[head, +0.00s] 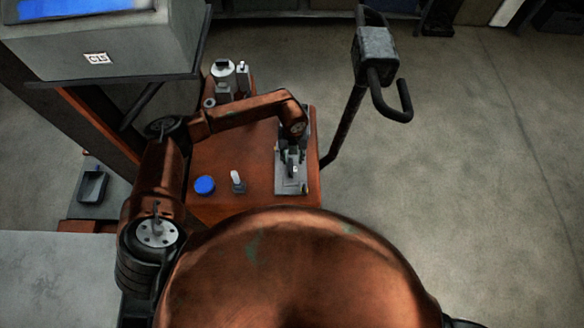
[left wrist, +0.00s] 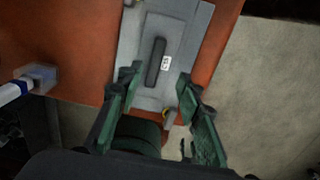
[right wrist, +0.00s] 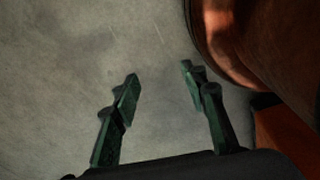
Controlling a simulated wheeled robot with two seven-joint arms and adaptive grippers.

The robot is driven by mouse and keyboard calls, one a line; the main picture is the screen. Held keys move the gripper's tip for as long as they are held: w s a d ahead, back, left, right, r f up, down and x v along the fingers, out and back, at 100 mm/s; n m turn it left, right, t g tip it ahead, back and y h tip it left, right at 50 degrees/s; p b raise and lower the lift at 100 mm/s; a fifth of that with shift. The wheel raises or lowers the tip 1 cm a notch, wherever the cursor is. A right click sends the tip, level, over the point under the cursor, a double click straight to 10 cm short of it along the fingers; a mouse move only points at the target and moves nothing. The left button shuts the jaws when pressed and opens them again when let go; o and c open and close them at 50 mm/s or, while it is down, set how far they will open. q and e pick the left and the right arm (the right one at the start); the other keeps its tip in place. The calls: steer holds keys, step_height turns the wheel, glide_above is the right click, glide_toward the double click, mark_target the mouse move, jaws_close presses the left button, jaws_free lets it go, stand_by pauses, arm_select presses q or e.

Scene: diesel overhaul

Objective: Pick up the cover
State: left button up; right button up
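The cover is a flat grey plate (head: 291,186) with a dark raised bar handle (left wrist: 155,62) and a small white label (left wrist: 166,63). It lies on the orange-brown table. My left gripper (head: 292,158) is above the plate and hides part of it in the head view. In the left wrist view the left gripper (left wrist: 157,77) is open, with its green fingers on either side of the handle's near end. I cannot tell how high above it they are. My right gripper (right wrist: 160,78) is open and empty, over bare floor, and is not seen in the head view.
On the table (head: 228,150) are a blue round cap (head: 204,185), a small white-topped item (head: 237,181) and several grey and white containers (head: 223,72) at the back. A stand with a grey head (head: 376,50) rises beyond the right edge. A screen cabinet (head: 110,50) is at upper left.

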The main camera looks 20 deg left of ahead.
mark_target(291, 167)
arm_select(q)
steer(key=f, duration=0.3)
steer(key=shift+s+a+f+p, duration=0.25)
steer(key=shift+a+f+p, duration=0.05)
steer(key=shift+a+p, duration=0.1)
steer(key=shift+f, duration=0.8)
steer(key=shift+d, duration=0.1)
steer(key=c, duration=0.8)
jaws_close()
arm_select(e)
steer(key=shift+w+r, duration=0.3)
steer(key=shift+r, duration=0.25)
